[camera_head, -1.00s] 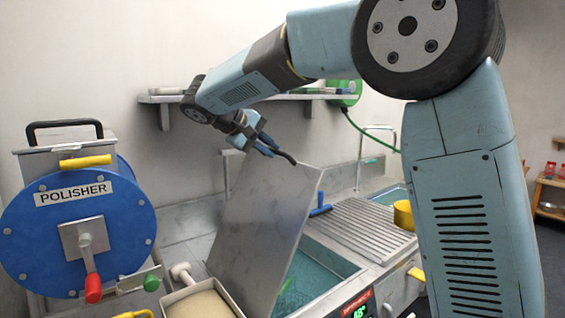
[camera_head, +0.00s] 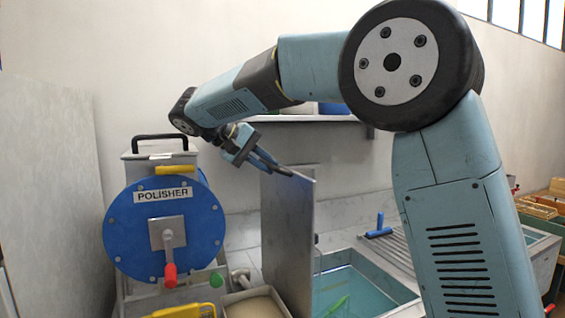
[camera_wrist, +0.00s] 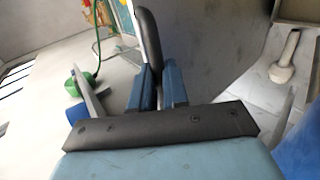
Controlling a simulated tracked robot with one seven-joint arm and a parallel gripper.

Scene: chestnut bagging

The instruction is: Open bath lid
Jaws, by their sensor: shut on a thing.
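The grey metal bath lid (camera_head: 287,240) stands raised and close to upright at the left side of the bath (camera_head: 365,285). The bath is uncovered, with teal liquid showing inside. My gripper (camera_head: 265,161) is at the lid's top edge, shut on the dark lid handle (camera_head: 284,171). In the wrist view, the blue fingers of my gripper (camera_wrist: 158,88) close around the black handle (camera_wrist: 149,45), and a grey sheet that looks like the lid (camera_wrist: 215,45) fills the area to the right.
The blue polisher (camera_head: 165,225) stands left of the lid. A bin of pale material (camera_head: 255,304) sits in front of it. A wall shelf (camera_head: 330,119) is behind my arm.

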